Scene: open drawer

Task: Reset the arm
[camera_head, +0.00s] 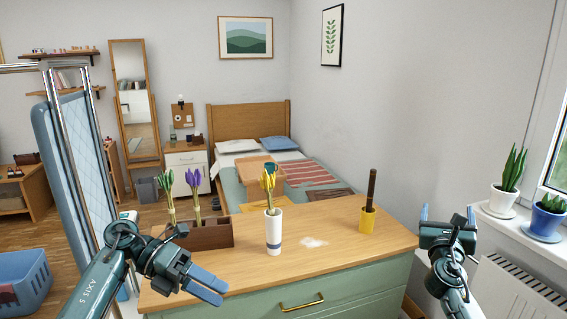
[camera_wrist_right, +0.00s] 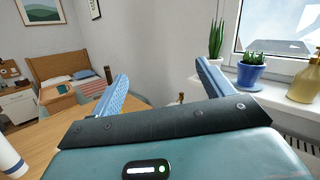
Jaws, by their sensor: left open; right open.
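My left gripper (camera_head: 222,291) is open and empty at the near left of the dresser top, its fingers pointing right in the head view. My right gripper (camera_head: 448,214) is open and empty, right of the dresser, with its fingers pointing up; its two blue fingers also show wide apart in the right wrist view (camera_wrist_right: 161,72), with nothing between them. The green dresser (camera_head: 361,287) has a wooden top (camera_head: 345,238). Its front drawer with a brass handle (camera_head: 301,303) looks shut; its lower part is out of view.
On the dresser stand a white vase (camera_head: 273,236) with yellow flowers, a brown planter box (camera_head: 205,236) and a yellow pot (camera_head: 367,220). A white patch (camera_head: 314,242) lies on the top. Potted plants (camera_head: 548,216) stand on the windowsill at right. A bed (camera_head: 240,183) is behind.

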